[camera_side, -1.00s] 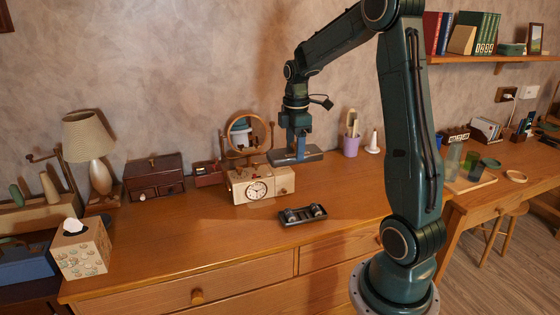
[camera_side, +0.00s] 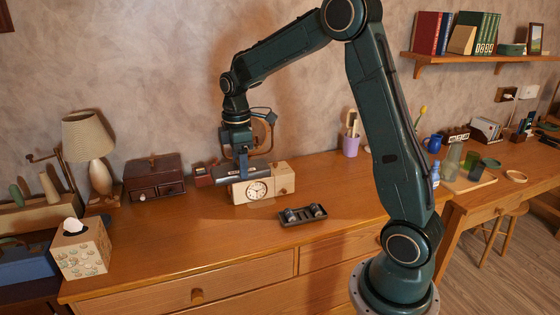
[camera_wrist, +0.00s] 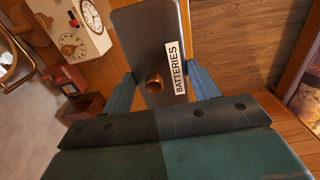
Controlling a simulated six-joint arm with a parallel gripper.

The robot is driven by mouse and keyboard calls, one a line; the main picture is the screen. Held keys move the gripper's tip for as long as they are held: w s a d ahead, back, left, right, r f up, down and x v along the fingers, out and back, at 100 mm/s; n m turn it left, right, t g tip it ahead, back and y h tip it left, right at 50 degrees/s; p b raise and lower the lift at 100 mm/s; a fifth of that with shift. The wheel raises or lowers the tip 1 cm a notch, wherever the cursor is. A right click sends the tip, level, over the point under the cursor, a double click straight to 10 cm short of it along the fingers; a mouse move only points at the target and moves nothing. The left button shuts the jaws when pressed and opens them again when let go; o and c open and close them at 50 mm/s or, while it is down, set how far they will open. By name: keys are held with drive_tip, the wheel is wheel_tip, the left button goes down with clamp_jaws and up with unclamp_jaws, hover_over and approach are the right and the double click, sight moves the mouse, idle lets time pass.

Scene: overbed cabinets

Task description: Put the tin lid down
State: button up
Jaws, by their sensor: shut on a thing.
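The tin lid (camera_wrist: 145,35) is a dark grey plate with a round copper-coloured knob and a white label reading "BATTERIES". My gripper (camera_wrist: 160,86) is shut on the lid, with one blue finger on each side of the knob. In the side view, my gripper (camera_side: 243,165) holds the lid (camera_side: 228,174) roughly level, at the top of the cream clock box. I cannot tell whether the lid touches the box. The open dark tin (camera_side: 302,221), with batteries in it, sits on the dresser top, to the right and nearer the camera.
The cream clock box (camera_side: 238,193) stands just below the lid. A dark red drawer box (camera_side: 153,181) and a small red box (camera_side: 203,178) are to the left.

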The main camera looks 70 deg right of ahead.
wheel_tip(320, 180, down, 16)
drive_tip(key=shift+r, duration=0.15)
idle(0.4)
drive_tip(key=shift+f, duration=2.15)
drive_tip(key=shift+f, duration=0.15)
drive_tip(key=o, duration=1)
drive_tip(key=shift+c, duration=0.2)
drive_tip(key=shift+r, duration=0.2)
wheel_tip(320, 180, up, 12)
